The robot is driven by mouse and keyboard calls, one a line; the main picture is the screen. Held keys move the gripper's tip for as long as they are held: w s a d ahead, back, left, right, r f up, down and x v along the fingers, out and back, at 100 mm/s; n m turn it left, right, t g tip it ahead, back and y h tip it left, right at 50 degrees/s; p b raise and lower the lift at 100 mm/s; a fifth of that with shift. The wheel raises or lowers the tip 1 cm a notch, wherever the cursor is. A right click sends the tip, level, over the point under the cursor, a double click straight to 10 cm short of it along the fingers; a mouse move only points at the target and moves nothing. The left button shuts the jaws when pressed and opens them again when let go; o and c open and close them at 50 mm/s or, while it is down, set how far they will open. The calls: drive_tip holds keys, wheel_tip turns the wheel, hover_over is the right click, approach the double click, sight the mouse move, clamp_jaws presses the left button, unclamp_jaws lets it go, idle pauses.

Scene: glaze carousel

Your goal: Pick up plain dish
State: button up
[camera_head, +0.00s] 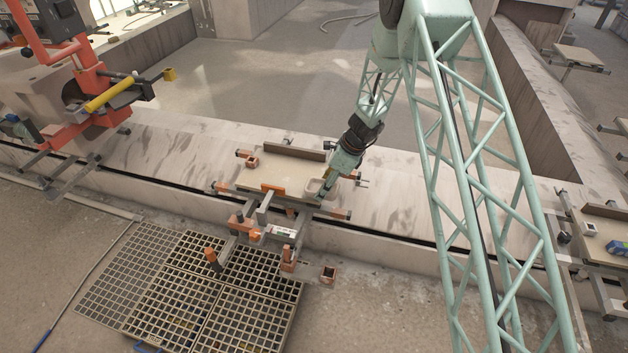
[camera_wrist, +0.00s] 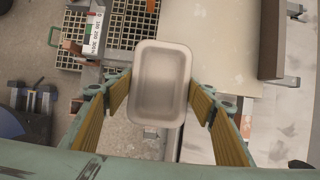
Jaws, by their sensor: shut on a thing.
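The plain dish (camera_wrist: 158,85) is a pale, rounded rectangular dish, seen from above between the fingers in the wrist view. In the head view the dish (camera_head: 316,187) shows at the right side of the carriage board, partly hidden by my gripper. My gripper (camera_head: 328,188) is shut on the dish. In the wrist view my gripper (camera_wrist: 159,105) has its yellow-brown finger pads on both long sides of the dish. The dish looks level. I cannot tell whether it touches the board below.
The pale board (camera_head: 270,172) has a dark upright strip (camera_head: 295,150) along its back and an orange block (camera_head: 273,189) at its front. Grid flooring (camera_head: 200,290) lies in front. An orange machine with a yellow cylinder (camera_head: 110,95) stands at left. Another carriage (camera_head: 600,230) is at right.

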sight(335, 195)
drive_tip(key=shift+s+d+r, duration=0.15)
drive_tip(key=shift+s+d, duration=1.05)
drive_tip(key=shift+s+d+r, duration=0.15)
drive_tip(key=shift+s+d, duration=1)
